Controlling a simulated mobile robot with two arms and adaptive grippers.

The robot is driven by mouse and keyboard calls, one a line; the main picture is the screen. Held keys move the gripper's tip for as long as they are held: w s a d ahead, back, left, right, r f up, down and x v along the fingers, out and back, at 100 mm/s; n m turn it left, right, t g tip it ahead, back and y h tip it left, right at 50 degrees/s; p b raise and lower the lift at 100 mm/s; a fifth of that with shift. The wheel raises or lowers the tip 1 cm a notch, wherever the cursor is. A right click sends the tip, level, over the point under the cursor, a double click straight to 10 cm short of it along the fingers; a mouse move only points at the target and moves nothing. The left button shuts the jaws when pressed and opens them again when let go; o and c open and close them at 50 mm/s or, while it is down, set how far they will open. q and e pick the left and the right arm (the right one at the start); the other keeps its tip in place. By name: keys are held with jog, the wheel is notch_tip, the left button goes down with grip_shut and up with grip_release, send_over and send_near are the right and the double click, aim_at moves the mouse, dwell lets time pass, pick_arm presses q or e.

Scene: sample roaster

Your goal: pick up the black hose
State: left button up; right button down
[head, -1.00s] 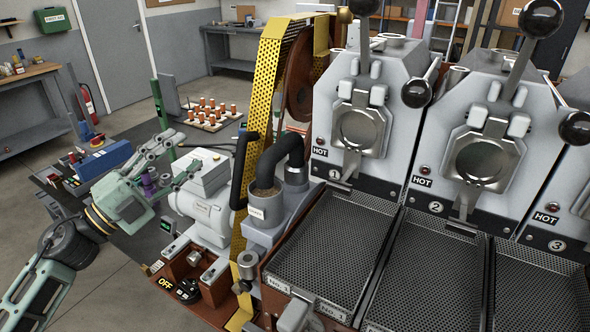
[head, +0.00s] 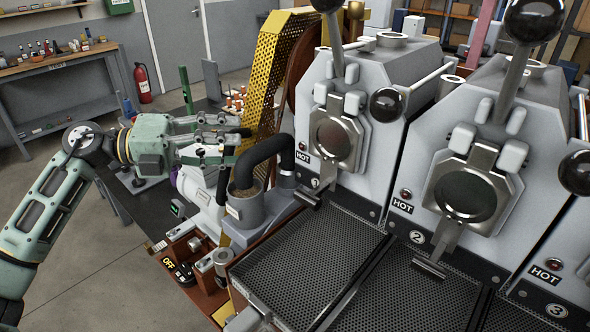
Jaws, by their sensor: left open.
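The black hose (head: 262,152) is a thick bent tube. It arches from the grey cup (head: 246,208) up and right to a metal collar beside the first roaster. My left gripper (head: 236,140) comes in from the left, level and open, with its fingers pointing right. Its fingertips are just left of the hose's bend in the picture. They look apart from the hose, but the depth gap is hard to judge. The hose's lower left end is at the cup's mouth. My right gripper is not in view.
A black upright handle (head: 222,184) stands left of the cup, under my gripper. The yellow perforated guard (head: 268,75) rises behind the gripper. Roasters marked HOT stand to the right, above mesh trays (head: 310,255). Open floor lies at the lower left.

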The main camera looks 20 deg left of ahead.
aim_at(264, 146)
pick_arm(q)
jog(key=p+x, duration=0.3)
jog(key=x, duration=0.3)
jog(key=shift+w+d+r, duration=0.15)
jog(key=shift+w+d, duration=0.05)
jog(key=shift+d, duration=0.15)
jog(key=shift+w+d, duration=0.15)
jog(key=shift+d, duration=0.05)
jog(key=shift+f, duration=0.25)
jog(key=c, duration=0.8)
grip_shut()
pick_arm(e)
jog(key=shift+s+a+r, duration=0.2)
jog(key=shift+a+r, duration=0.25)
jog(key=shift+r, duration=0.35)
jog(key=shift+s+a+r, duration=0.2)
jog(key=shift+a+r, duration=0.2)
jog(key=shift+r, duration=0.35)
